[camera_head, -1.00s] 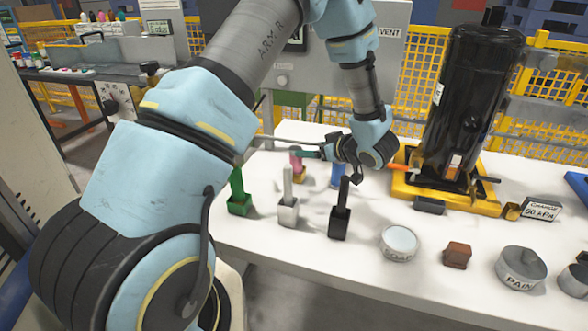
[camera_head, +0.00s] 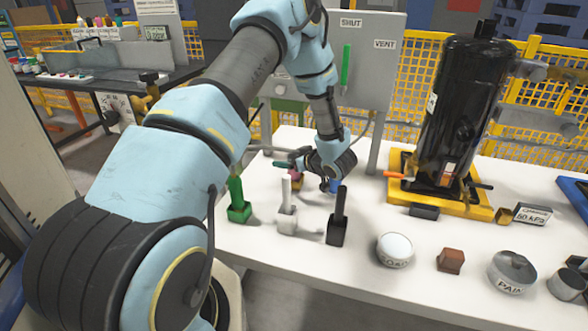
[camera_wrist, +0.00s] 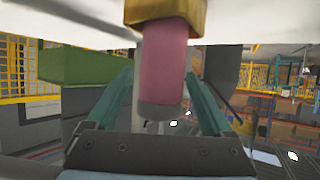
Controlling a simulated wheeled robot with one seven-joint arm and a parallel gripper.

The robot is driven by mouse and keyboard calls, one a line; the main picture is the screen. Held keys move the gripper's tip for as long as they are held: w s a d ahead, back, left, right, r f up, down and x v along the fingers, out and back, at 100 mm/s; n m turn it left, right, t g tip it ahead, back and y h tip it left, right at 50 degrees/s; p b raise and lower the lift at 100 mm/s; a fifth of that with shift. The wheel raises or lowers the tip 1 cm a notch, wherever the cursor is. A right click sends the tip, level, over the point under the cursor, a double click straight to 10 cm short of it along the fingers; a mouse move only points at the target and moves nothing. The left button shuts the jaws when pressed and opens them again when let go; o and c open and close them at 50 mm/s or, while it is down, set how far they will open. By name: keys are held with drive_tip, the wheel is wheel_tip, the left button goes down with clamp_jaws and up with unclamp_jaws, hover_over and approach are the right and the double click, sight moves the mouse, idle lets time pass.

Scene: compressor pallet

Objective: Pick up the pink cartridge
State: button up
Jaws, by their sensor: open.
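The pink cartridge, with a gold base, shows in the wrist view (camera_wrist: 166,55), which is turned so that the table top is uppermost. In the head view only a small part of the cartridge (camera_head: 296,181) shows behind my gripper (camera_head: 285,165). My gripper is open. In the wrist view its two teal fingers (camera_wrist: 160,82) stand on either side of the cartridge's grey end and lower pink part. A gap shows beside the cartridge on the left; contact on the right is unclear.
Green (camera_head: 238,205), white (camera_head: 287,215) and black (camera_head: 338,225) cartridges stand in front on the white table. A blue one (camera_head: 334,186) is partly hidden just right of my gripper. The black compressor (camera_head: 462,110) stands on a yellow pallet at right. A grey panel (camera_head: 365,65) stands behind.

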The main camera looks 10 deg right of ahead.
drive_tip(key=shift+c, duration=0.2)
clamp_jaws()
idle(0.6)
